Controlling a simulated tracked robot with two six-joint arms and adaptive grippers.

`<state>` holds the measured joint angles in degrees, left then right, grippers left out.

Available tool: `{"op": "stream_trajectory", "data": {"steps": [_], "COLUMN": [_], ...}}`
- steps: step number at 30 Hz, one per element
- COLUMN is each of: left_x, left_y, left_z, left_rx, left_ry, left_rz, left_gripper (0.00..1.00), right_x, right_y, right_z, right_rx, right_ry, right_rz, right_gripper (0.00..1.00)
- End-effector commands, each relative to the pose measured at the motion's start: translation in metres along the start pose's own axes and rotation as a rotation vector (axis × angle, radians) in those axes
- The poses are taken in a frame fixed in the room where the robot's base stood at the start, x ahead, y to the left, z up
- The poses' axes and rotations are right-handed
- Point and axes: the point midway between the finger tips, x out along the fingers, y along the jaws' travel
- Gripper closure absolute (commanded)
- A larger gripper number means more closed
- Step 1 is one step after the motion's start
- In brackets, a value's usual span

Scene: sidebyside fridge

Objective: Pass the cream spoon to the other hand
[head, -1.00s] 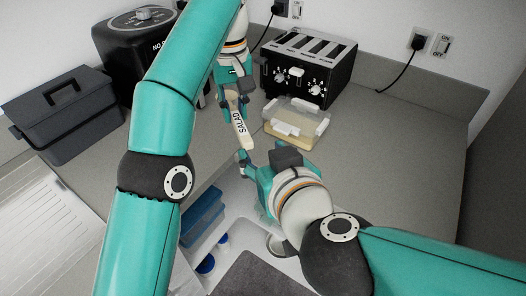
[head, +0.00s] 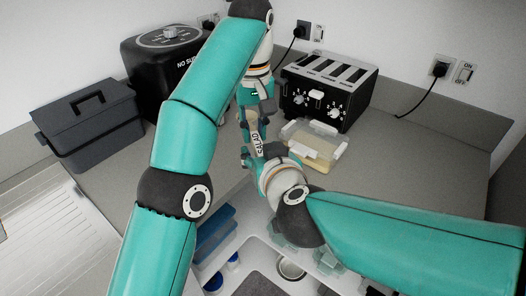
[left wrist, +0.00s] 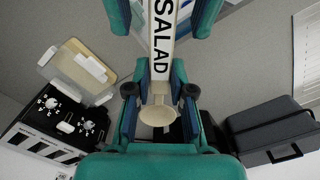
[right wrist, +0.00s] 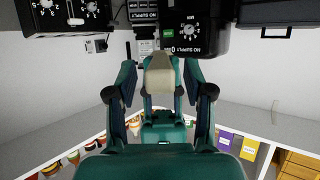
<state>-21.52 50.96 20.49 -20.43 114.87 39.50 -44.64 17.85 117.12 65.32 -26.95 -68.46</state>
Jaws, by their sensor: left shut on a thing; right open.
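The cream spoon (head: 257,147), marked SALAD, hangs between my two grippers in the head view. My left gripper (head: 256,108) is shut on it from above. In the left wrist view the spoon (left wrist: 161,40) runs between the shut left fingers (left wrist: 160,72), with a round end near the palm. My right gripper (head: 262,152) is close below; its open fingers flank the spoon's lettered part in the left wrist view. In the right wrist view the spoon's pale end (right wrist: 160,76) lies between the open right fingers (right wrist: 160,68). Contact with them cannot be told.
A toaster (head: 322,92) and a lidded food container (head: 315,146) stand behind and right. A black appliance (head: 165,65) and a grey toolbox (head: 92,125) are at the left. Below lies an open compartment with a blue bin (head: 215,232). The right counter is clear.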

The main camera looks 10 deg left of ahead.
Motion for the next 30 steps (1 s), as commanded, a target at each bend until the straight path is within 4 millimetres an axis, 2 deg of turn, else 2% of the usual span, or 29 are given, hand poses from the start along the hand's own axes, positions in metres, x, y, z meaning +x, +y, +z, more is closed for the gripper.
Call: {"op": "stream_trajectory", "data": {"steps": [10,19,21,22,24,27,30], "left_x": [-0.0002,-0.0001,-0.0002,-0.0002,-0.0002,-0.0001,-0.0001], "left_y": [0.0,0.0,0.0,-0.0001,-0.0001,0.0,0.0], "left_z": [0.0,0.0,0.0,0.0,0.0,0.0,0.0], "left_rx": [0.0,0.0,0.0,0.0,0.0,0.0,0.0], "left_ry": [0.0,0.0,0.0,0.0,0.0,0.0,0.0], "left_rz": [0.0,0.0,0.0,0.0,0.0,0.0,0.0], "left_gripper": [1.0,1.0,1.0,0.75,0.63,0.49,0.49], "right_x": [0.0031,0.0029,0.0029,0.0029,0.0029,0.0028,0.0028], "right_y": [-0.0001,0.0,0.0001,0.0002,0.0003,0.0002,0.0002], "right_z": [0.0002,0.0002,0.0002,0.0,0.0,0.0,0.0], "right_rx": [0.0,0.0,0.0,0.0,0.0,0.0,0.0], "right_ry": [0.0,0.0,0.0,0.0,0.0,0.0,0.0], "right_rz": [-0.001,0.0,0.0,0.0,0.001,0.0,0.0], "right_gripper": [0.5,1.0,1.0,1.0,1.0,1.0,1.0]}}
